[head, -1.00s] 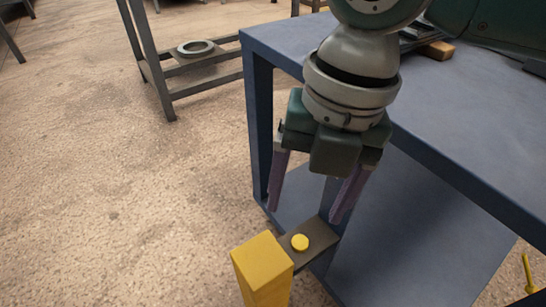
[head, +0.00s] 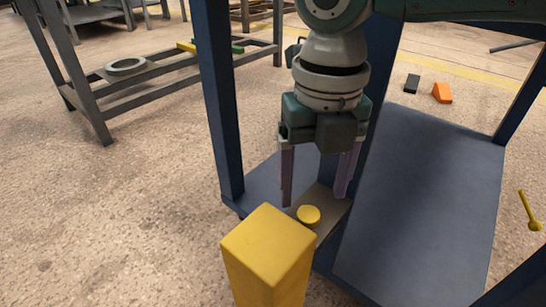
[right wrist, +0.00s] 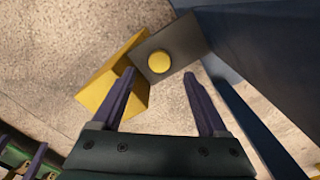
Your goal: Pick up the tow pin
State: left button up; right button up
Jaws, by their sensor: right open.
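The tow pin shows as a round yellow head (head: 308,215) on a dark grey plate (head: 331,212) beside a yellow square post (head: 268,250). Its shank is hidden. My right gripper (head: 314,200) is open and points down, its two purple fingers apart and empty, close to the pin in the head view. In the right wrist view the pin head (right wrist: 159,62) lies beyond and between the fingertips (right wrist: 158,74), apart from both fingers. I cannot tell the exact height gap. My left gripper is not in view.
A blue frame with a lower shelf (head: 430,190) stands behind and right of the plate; its upright (head: 216,110) is close to my right gripper. A grey rack (head: 160,90) holds a ring (head: 126,65). A yellow rod (head: 529,210) shows at right. Floor at left is clear.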

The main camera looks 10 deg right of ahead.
aim_at(309, 214)
notch_tip(309, 214, down, 5)
jog(key=b, duration=0.3)
jog(key=shift+w+r, duration=0.1)
jog(key=shift+r, duration=0.2)
grip_shut()
